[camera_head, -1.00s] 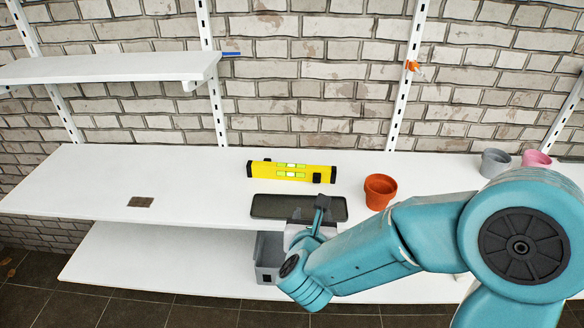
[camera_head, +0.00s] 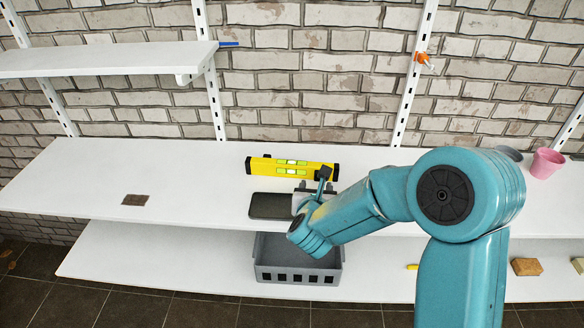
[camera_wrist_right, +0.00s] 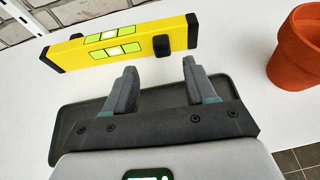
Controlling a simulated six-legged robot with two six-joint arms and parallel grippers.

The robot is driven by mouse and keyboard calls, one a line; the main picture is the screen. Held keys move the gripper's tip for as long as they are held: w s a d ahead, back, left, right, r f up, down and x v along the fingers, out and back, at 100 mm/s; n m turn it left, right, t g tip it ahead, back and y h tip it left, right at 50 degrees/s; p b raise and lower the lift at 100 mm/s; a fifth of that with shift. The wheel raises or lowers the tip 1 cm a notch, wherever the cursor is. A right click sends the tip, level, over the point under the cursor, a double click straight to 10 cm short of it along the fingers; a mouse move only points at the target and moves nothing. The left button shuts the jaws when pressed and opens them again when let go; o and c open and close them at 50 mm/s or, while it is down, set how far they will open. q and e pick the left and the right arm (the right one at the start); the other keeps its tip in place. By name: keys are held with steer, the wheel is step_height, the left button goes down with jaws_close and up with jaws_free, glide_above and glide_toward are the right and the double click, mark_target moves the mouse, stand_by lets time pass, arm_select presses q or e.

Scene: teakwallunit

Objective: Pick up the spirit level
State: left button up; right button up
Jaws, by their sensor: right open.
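The yellow spirit level (camera_head: 272,165) with black end caps lies on the upper white shelf, near the wall. It also shows in the right wrist view (camera_wrist_right: 150,40), just beyond the fingertips. My right gripper (camera_head: 316,186) is over the dark flat tray, in front of the level's right part. In the right wrist view my right gripper (camera_wrist_right: 158,72) is open, with nothing between its fingers, and apart from the level. My left gripper is not in view.
The dark tray (camera_head: 269,206) lies right in front of the level. A terracotta pot (camera_wrist_right: 297,50) stands to the right in the wrist view. A pink pot (camera_head: 546,163) is far right. A grey crate (camera_head: 275,262) is on the lower shelf. The upper shelf's left is mostly clear.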

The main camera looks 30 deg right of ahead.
mark_target(318, 181)
steer(key=p+x, duration=0.1)
steer(key=x, duration=0.4)
steer(key=shift+w+d+f, duration=0.1)
steer(key=shift+d+f, duration=0.15)
steer(key=shift+d, duration=0.05)
steer(key=shift+r, duration=0.1)
jaws_close()
